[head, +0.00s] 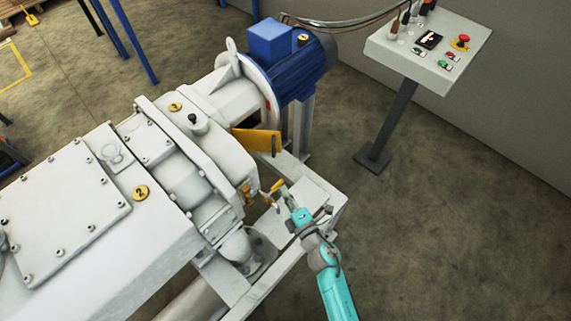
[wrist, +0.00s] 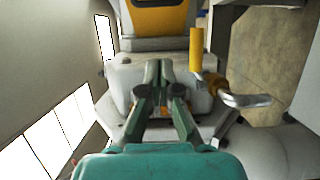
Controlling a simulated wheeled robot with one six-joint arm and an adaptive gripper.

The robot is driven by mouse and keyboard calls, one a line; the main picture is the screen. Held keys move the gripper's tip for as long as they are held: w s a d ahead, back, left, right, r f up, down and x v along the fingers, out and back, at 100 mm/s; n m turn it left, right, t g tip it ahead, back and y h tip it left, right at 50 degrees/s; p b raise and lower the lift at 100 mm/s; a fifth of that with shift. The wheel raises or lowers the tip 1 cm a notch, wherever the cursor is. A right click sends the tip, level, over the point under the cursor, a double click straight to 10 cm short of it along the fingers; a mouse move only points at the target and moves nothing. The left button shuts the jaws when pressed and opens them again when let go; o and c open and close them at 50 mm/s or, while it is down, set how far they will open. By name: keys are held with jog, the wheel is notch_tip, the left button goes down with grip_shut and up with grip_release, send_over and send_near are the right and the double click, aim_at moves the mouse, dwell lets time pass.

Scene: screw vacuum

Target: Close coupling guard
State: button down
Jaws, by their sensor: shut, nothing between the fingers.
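The coupling guard (head: 256,141) is a yellow-orange panel with a dark handle at its right end. In the head view it sticks out sideways from the white machine, between the gearbox and the blue motor. In the wrist view a yellow-orange panel at the top edge (wrist: 158,18) looks like the guard, partly cut off. My gripper (head: 287,191) is shut and empty, below the guard in the head view and apart from it. In the wrist view its green fingers (wrist: 158,72) are together and point toward the panel.
A yellow-handled valve lever (head: 277,185) is close beside my gripper; it shows right of the fingers in the wrist view (wrist: 196,50). The blue motor (head: 290,65) is behind the guard. A control panel (head: 428,45) stands at upper right. Floor at right is clear.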

jog(key=w+d+x, duration=0.1)
jog(key=d+x, duration=0.1)
jog(key=x, duration=1)
jog(key=shift+w, duration=0.5)
jog(key=shift+w+d, duration=0.15)
jog(key=shift+d, duration=0.05)
jog(key=shift+w+d, duration=0.1)
jog(key=shift+w, duration=0.15)
